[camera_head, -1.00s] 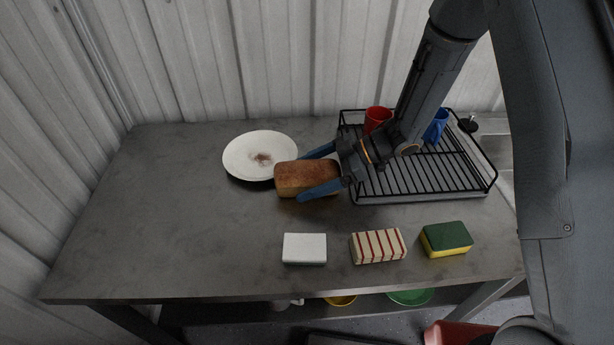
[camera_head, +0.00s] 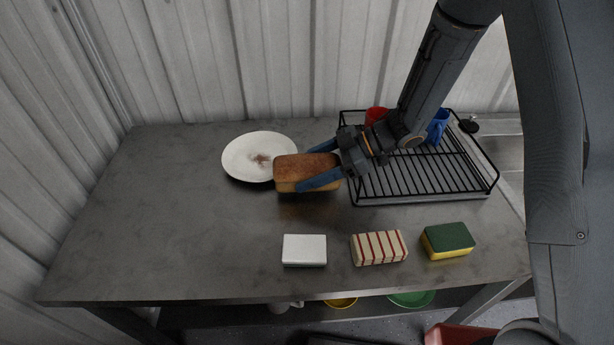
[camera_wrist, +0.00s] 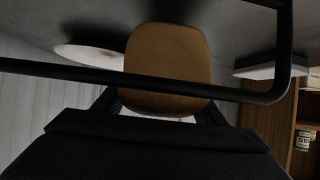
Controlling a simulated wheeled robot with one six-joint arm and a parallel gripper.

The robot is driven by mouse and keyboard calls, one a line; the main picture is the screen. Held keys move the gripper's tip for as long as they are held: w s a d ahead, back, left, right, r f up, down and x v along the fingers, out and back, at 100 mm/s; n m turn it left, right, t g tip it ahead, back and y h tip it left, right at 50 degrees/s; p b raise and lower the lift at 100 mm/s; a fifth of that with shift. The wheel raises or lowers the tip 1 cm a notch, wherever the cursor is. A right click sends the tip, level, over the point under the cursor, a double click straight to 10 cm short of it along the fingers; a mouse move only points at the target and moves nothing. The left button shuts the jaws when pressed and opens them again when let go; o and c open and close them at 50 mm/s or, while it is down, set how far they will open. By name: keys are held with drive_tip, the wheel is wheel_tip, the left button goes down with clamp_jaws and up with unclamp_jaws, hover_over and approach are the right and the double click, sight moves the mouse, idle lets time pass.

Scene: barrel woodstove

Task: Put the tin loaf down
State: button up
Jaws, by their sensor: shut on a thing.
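The tin loaf (camera_head: 306,170) is a brown block of bread above the middle of the grey metal table, just right of a white plate. My gripper (camera_head: 318,168) is shut on the loaf, with a blue finger along each long side. In the wrist view the loaf (camera_wrist: 168,68) fills the upper middle, between the two dark fingers. In the head view the loaf overlaps the plate's right edge; whether it touches the table cannot be told.
The white plate (camera_head: 242,160) has a brown smear. A black dish rack (camera_head: 425,190) with red and blue cups stands at right. A white block (camera_head: 304,250), a striped block (camera_head: 379,247) and a green-yellow sponge (camera_head: 447,240) lie in front. The table's left (camera_head: 150,220) is clear.

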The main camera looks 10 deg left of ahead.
wheel_tip(320, 180, up, 16)
drive_tip(key=b, duration=0.3)
drive_tip(key=shift+f+b, duration=0.15)
drive_tip(key=shift+b, duration=0.25)
drive_tip(key=shift+a, duration=0.1)
